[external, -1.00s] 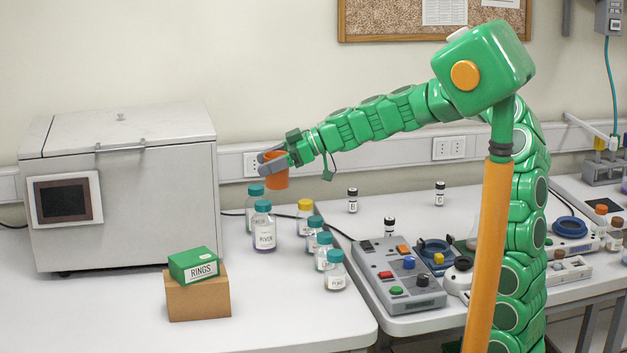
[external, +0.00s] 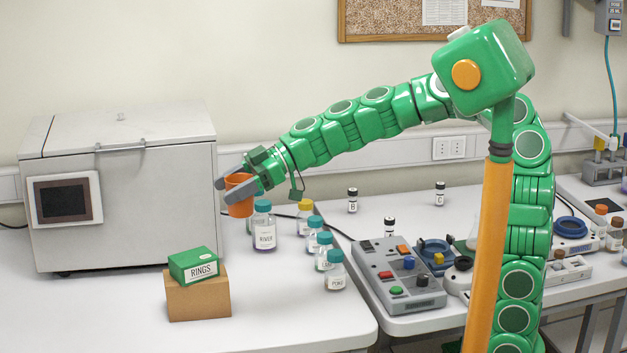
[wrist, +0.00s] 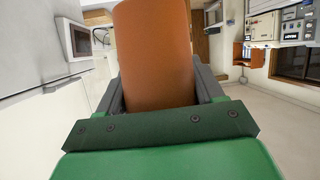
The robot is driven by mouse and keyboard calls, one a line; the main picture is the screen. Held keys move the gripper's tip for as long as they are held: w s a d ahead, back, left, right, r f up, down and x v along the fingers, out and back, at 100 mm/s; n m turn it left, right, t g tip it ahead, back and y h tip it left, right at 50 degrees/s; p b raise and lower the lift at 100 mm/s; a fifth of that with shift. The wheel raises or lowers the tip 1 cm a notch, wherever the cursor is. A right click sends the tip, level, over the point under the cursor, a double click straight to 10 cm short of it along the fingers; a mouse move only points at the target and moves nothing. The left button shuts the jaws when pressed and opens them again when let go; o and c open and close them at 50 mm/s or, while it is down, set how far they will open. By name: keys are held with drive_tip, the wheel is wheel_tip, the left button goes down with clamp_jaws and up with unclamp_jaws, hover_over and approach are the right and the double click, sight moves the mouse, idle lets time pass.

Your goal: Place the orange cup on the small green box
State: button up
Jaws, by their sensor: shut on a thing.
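My gripper (external: 235,190) is shut on the orange cup (external: 239,203) and holds it upright in the air above the table. The cup also fills the middle of the wrist view (wrist: 153,52), between the grey fingers. The small green box (external: 193,264), labelled RINGS, lies on top of a brown cardboard box (external: 198,298) on the left table. The cup is above and to the right of the green box in the external view, apart from it. The top of the green box is bare.
A large white chest-like machine (external: 130,200) stands at the back left. Several capped bottles, one a teal-capped River bottle (external: 264,232), stand close right of the cup. A grey control panel (external: 395,275) is further right. The table front left is clear.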

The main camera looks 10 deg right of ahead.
drive_tip(key=w+a+f, duration=0.2)
drive_tip(key=a+f, duration=0.1)
drive_tip(key=w+a+f, duration=0.2)
drive_tip(key=a+f, duration=0.1)
drive_tip(key=a, duration=0.1)
drive_tip(key=w+a+f, duration=0.3)
drive_tip(key=a, duration=0.1)
drive_tip(key=shift+f, duration=1.8)
drive_tip(key=shift+f, duration=0.1)
drive_tip(key=o, duration=1)
drive_tip(key=shift+d, duration=0.1)
